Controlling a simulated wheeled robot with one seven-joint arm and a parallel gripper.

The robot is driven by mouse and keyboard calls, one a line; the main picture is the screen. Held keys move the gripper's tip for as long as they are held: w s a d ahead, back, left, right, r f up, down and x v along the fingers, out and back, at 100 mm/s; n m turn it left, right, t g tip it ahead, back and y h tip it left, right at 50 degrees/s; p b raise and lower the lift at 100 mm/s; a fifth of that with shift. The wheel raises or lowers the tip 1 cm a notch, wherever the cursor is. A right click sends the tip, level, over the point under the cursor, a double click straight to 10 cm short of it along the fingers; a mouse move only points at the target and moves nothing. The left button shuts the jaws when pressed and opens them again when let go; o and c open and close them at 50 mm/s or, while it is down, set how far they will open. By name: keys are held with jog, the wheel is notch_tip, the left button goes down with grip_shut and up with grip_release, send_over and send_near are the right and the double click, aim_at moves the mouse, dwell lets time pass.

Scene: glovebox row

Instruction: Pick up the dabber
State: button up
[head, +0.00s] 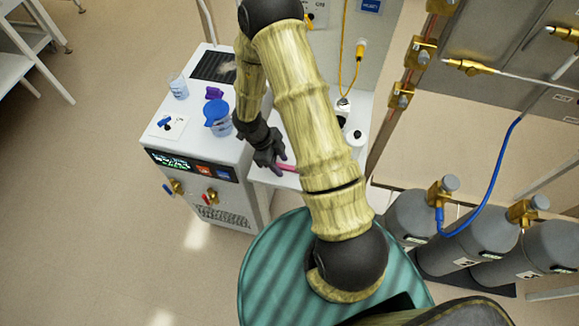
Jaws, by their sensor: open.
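A slim pink object (287,168), which looks like the dabber, lies on the white bench top to the right of the instrument cabinet. My arm hides its right part. My gripper (276,164) is dark, open, and right at its left end. The jaws are close over or beside it; I cannot tell whether they touch it.
The white cabinet (222,198) to the left holds a blue-lidded jug (218,122), a clear beaker (178,87) and a purple block (214,93). A white jar (356,140) stands right of my arm. Grey gas cylinders (484,238) stand at the right.

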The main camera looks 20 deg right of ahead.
aim_at(279, 164)
dwell(0.4)
grip_shut()
notch_tip(279, 164, up, 10)
dwell(0.6)
dwell(0.4)
